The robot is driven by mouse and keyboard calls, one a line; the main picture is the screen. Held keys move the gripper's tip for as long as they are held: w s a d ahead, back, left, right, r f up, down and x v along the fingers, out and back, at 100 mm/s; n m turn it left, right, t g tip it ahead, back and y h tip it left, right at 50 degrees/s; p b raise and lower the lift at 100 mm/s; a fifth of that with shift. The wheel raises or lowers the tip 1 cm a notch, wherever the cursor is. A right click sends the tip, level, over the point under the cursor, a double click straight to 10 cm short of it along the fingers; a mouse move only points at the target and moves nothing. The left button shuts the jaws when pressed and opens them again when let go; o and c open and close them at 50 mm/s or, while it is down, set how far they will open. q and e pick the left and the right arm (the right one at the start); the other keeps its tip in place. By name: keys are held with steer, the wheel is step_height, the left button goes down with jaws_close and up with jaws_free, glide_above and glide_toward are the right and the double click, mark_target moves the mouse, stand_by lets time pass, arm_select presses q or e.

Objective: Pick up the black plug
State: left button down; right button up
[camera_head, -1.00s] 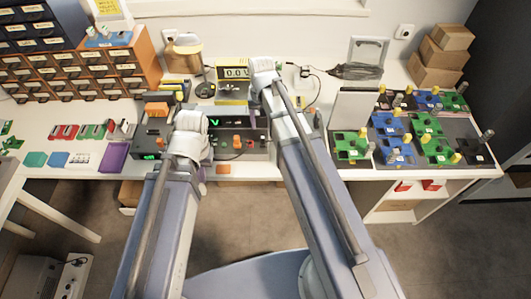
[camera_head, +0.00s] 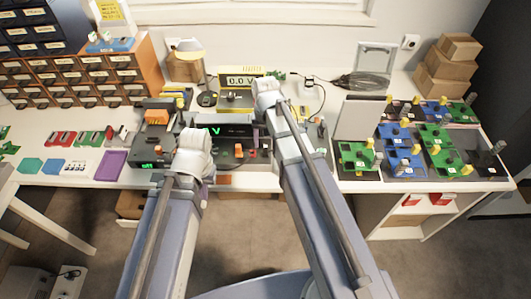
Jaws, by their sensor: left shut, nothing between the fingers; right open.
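I cannot clearly single out the black plug. A thin dark lead with small dark ends (camera_head: 238,156) lies by an orange part at the front of the bench instrument with a green display (camera_head: 226,130), but it is too small to identify. My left gripper (camera_head: 204,188) is at the instrument's front left, mostly hidden by its own wrist; it is shut and empty. My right gripper (camera_head: 256,136) is over the instrument's right part, partly hidden by its arm; it is open.
A yellow meter (camera_head: 241,84) and a lamp (camera_head: 192,52) stand behind. Component drawers (camera_head: 75,75) are at the left. A rack of green and blue boards (camera_head: 420,140) is at the right, with cardboard boxes (camera_head: 445,70) behind it. A purple tray (camera_head: 111,166) lies front left.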

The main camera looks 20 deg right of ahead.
mark_target(265, 146)
step_height(265, 146, down, 3)
steer(key=shift+f+b, duration=0.1)
steer(key=shift+b, duration=0.95)
arm_select(q)
step_height(265, 146, down, 3)
steer(key=shift+r, duration=0.1)
arm_select(e)
jaws_close()
